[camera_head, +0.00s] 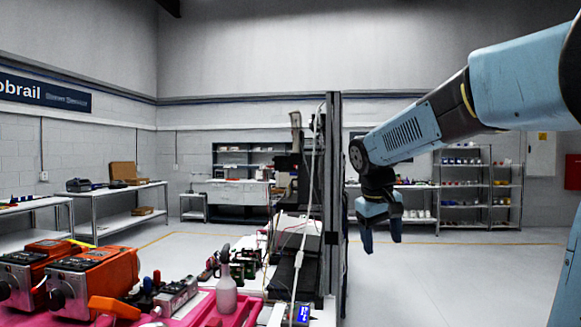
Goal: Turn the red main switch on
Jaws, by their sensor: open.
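I cannot pick out the red main switch with certainty. A small red knob (157,277) stands up by a grey device on the bench at lower left, and it is too small to tell whether it is the switch. My gripper (382,246) hangs from my blue arm right of the middle, fingers pointing down. It is open and empty, in free air over the floor, to the right of the dark upright post and well apart from the bench things.
A pink-topped bench (198,310) at lower left carries orange machines (100,278), a grey device (176,296) and a spray bottle (226,292). A dark post (333,200) stands between bench and gripper. Shelves (462,190) line the back. The floor at right is clear.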

